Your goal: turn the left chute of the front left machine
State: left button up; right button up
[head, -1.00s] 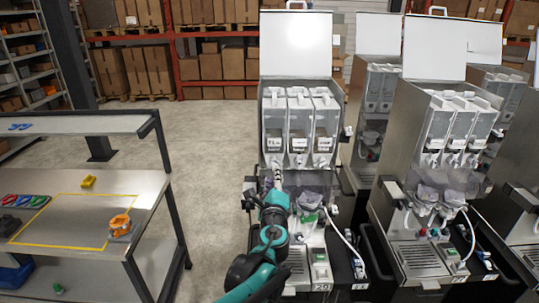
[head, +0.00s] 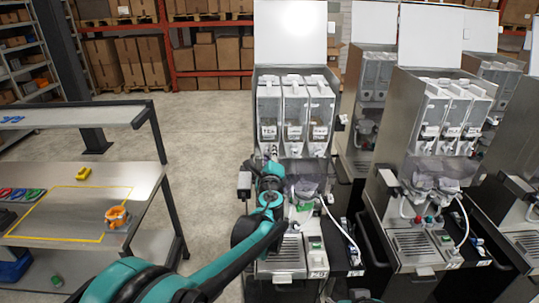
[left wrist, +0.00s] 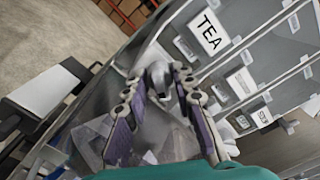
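The front left machine (head: 284,73) has three clear-fronted containers side by side with a chute under each. The left container (head: 268,105) carries a label that reads TEA (left wrist: 209,33) in the left wrist view. My left gripper (head: 270,160) is right in front of the left chute and hides most of it in the head view. In the left wrist view a grey rounded chute (left wrist: 159,76) shows just beyond and between the fingers of my left gripper (left wrist: 160,110). The fingers stand apart; whether they touch the chute cannot be told. My right gripper cannot be made out.
A second machine (head: 420,110) stands close on the right, with more behind it. A white hose (head: 338,225) hangs at the front left machine's right side. A shelf table (head: 90,185) with a yellow-taped area stands on the left; open floor (head: 205,130) lies between.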

pick_arm(q)
grip_shut()
jog(key=n+b, duration=0.1)
jog(key=n, duration=0.4)
jog(key=shift+n, duration=0.4)
jog(key=n, duration=0.3)
jog(key=shift+n, duration=0.3)
jog(key=n, duration=0.3)
jog(key=n+b, duration=0.1)
jog(key=n, duration=1)
jog(key=shift+n, duration=0.3)
